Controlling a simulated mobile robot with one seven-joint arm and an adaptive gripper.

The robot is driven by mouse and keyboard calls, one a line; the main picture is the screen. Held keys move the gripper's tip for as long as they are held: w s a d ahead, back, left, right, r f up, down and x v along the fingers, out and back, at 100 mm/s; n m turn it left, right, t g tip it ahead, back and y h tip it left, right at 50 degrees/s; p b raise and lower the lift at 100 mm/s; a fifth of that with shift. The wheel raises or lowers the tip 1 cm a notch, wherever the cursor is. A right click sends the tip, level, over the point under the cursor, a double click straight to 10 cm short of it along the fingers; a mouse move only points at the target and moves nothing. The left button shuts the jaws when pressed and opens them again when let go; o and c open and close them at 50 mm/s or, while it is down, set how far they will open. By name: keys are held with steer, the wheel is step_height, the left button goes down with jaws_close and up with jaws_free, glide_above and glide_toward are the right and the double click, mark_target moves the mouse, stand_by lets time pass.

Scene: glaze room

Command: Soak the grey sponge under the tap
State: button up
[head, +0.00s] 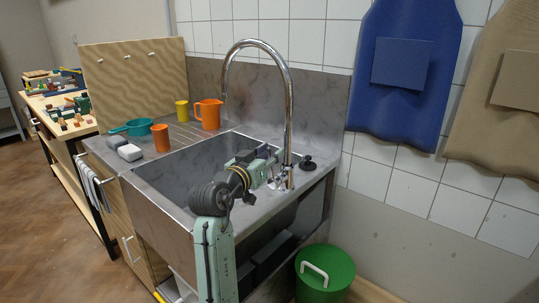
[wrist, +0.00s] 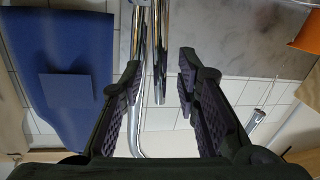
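My gripper (head: 270,160) is at the right side of the sink, close to the tap's lower part. In the wrist view my gripper (wrist: 160,85) is open, with chrome tap pipes (wrist: 160,50) showing between its fingers. I see no sponge in it. Whether the fingers touch the tap is unclear.
An orange jug (head: 208,114), orange cup (head: 160,138), yellow cup (head: 182,110) and teal pan (head: 138,127) stand left of and behind the basin. A green bin (head: 325,275) stands on the floor at right. Blue (head: 405,70) and tan (head: 500,100) aprons hang on the wall.

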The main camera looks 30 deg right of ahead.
steer(key=shift+a, duration=0.1)
steer(key=v, duration=1.2)
